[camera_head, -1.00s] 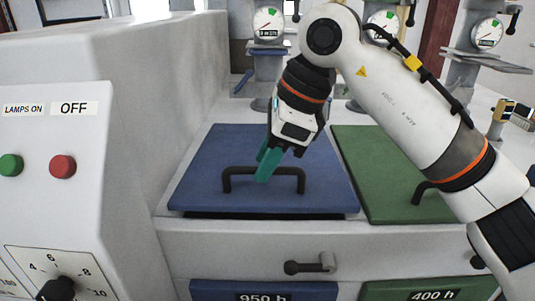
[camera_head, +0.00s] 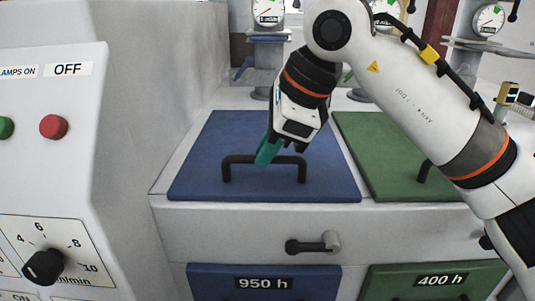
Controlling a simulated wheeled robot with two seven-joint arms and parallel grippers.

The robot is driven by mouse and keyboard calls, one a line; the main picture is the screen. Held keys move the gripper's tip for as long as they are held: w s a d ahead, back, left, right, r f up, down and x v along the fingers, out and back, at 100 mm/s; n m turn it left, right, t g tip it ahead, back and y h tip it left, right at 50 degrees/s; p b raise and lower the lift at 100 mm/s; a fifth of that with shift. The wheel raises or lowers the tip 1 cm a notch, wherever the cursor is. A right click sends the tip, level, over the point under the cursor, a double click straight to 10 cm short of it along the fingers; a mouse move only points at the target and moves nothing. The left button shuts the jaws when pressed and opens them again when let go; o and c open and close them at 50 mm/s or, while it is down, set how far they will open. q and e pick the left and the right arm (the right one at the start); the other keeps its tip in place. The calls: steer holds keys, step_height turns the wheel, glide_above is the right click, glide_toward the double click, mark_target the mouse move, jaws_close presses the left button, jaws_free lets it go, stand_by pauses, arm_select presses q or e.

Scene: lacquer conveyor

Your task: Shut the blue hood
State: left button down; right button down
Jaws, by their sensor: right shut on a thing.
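The blue hood (camera_head: 325,185) lies on top of the pale machine body, beside the green hood. Its front edge shows no dark gap above the body. A black bar handle (camera_head: 291,160) stands up from the hood near its front. My right gripper (camera_head: 267,152), with teal fingers, reaches down from above and is shut on the top bar of this handle. The fingers hide a small part of the bar. My left gripper is out of view.
A green hood (camera_head: 380,160) lies to the right, partly behind my right arm. A grey control panel with a red button (camera_head: 53,126) and a black knob (camera_head: 43,267) stands at left. A latch lever (camera_head: 312,245) sits on the front face below the blue hood.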

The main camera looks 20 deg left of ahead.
steer(key=shift+s+f, duration=0.1)
steer(key=shift+f, duration=0.65)
steer(key=c, duration=1.5)
jaws_free()
steer(key=shift+r, duration=0.15)
steer(key=shift+o, duration=0.2)
steer(key=shift+r, duration=0.1)
steer(key=b+v, duration=0.1)
steer(key=v, duration=1.1)
